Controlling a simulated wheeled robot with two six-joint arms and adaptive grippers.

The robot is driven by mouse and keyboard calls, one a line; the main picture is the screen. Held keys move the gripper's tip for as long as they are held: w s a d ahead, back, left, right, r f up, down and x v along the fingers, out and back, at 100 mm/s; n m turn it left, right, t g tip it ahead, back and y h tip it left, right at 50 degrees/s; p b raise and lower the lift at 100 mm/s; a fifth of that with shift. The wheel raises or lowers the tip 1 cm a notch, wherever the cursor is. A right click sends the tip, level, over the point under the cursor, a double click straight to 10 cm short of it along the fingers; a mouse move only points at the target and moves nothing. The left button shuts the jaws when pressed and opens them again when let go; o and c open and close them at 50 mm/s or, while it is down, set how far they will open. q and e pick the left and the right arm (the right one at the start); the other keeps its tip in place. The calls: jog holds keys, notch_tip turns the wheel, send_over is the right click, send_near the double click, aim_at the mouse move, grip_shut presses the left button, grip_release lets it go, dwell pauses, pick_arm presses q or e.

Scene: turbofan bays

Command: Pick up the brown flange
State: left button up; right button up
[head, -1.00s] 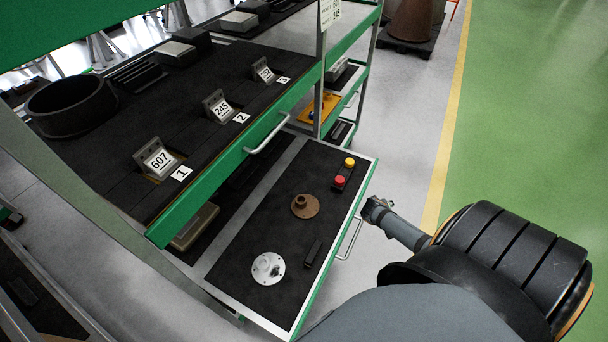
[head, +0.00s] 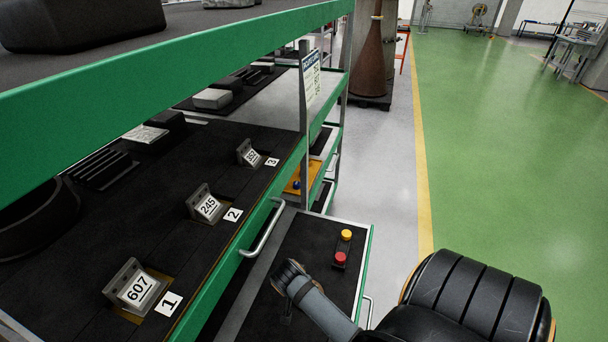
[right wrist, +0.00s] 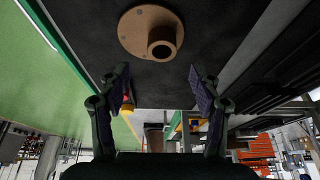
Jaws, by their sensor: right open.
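The brown flange (right wrist: 135,32) shows in the right wrist view at the top middle, a round disc with a raised hollow hub, lying on the dark drawer surface. My right gripper (right wrist: 158,85) is open, its two fingers apart and empty, with the flange ahead of them and not between them. In the head view my right gripper (head: 288,272) is over the open drawer (head: 290,238); the flange cannot be made out there. My left gripper is not in view.
A control box with a yellow button (head: 346,235) and a red button (head: 340,258) stands at the drawer's far right. A green shelf rail with a metal handle (head: 264,230) borders the drawer on the left. Numbered brackets (head: 136,288) stand on the shelf.

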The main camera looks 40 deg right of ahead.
jog(key=x, duration=0.3)
jog(key=shift+w+f, duration=0.1)
jog(key=shift+w, duration=0.05)
jog(key=shift+p+x, duration=0.35)
jog(key=shift+x, duration=2)
jog(key=shift+d+f, duration=0.15)
jog(key=shift+f, duration=0.1)
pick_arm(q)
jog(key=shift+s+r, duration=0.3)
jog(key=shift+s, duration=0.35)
pick_arm(e)
grip_shut()
jog(key=shift+r, duration=0.1)
